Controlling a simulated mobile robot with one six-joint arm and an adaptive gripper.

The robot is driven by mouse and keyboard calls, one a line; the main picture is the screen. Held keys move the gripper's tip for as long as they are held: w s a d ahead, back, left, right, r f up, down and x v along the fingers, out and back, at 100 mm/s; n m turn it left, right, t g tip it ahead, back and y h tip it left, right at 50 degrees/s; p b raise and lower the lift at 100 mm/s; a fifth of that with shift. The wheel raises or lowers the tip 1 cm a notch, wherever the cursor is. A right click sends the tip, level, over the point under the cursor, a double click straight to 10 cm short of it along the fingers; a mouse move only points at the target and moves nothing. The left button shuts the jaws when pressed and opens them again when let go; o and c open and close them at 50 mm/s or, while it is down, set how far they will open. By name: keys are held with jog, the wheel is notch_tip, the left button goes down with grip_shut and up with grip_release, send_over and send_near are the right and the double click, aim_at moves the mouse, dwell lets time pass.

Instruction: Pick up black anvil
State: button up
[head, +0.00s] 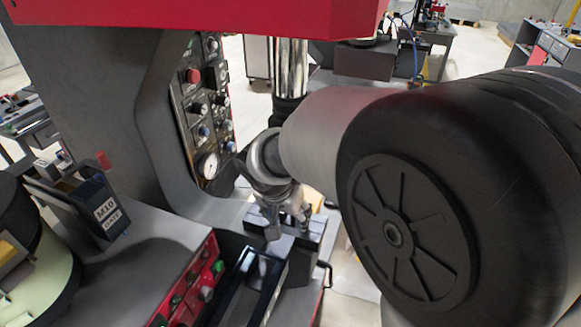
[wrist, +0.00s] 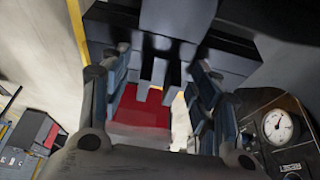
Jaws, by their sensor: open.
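In the head view, my gripper (head: 289,225) points down at the front of the press, over a dark block (head: 317,226) that may be the black anvil. I cannot tell for sure, because my gripper hides part of it. In the wrist view, my gripper (wrist: 157,74) is open, with one finger on each side. A dark grey piece with two prongs (wrist: 146,72) shows between the fingers. It may belong to the anvil. I see a gap between it and each finger, and nothing is held.
The press's control panel (head: 203,105), with knobs and a gauge, stands left of my gripper. A black open tray (head: 247,290) lies below it. A black bin labelled M10 (head: 105,212) stands at the left. The red press head (head: 200,15) hangs above.

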jog(key=shift+r, duration=0.1)
grip_shut()
dwell(0.7)
